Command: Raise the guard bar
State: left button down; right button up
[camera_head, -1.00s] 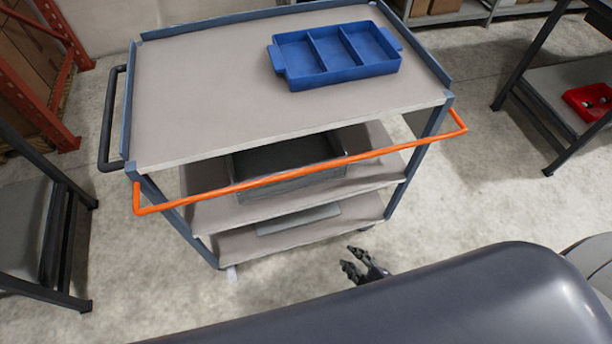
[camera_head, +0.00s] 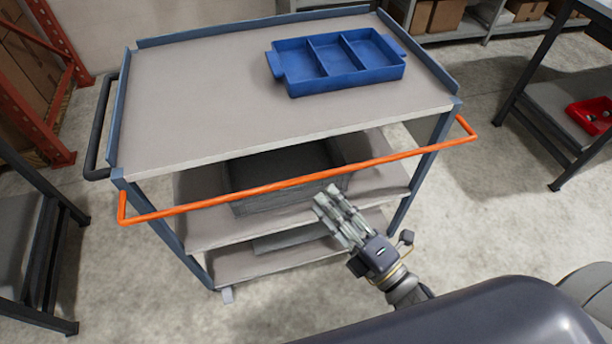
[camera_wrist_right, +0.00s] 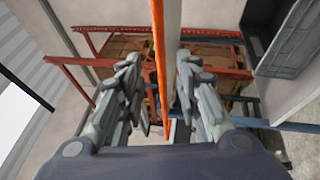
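The orange guard bar (camera_head: 250,190) runs along the near side of the grey cart, below its top shelf, with bent ends at both corner posts. My right gripper (camera_head: 326,198) is just below the middle of the bar in the head view, its fingers pointing up and left toward it. In the right wrist view the bar (camera_wrist_right: 158,40) runs upright in line with the gap between the spread fingers (camera_wrist_right: 160,62). The fingers are open with space on both sides of the bar, and no grip on it shows. My left gripper is out of view.
A blue divided tray (camera_head: 335,88) sits on the cart's top shelf (camera_head: 200,100). A dark bin (camera_head: 285,165) stands on the middle shelf behind the bar. A red bin (camera_head: 590,115) is on a rack at right. Open floor lies around the cart.

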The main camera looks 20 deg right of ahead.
aim_at(306, 177)
jog(key=p+x, duration=0.1)
jog(key=x, duration=0.6)
jog(key=shift+w+a, duration=0.1)
jog(key=shift+w, duration=0.25)
jog(key=shift+c, duration=0.2)
grip_shut()
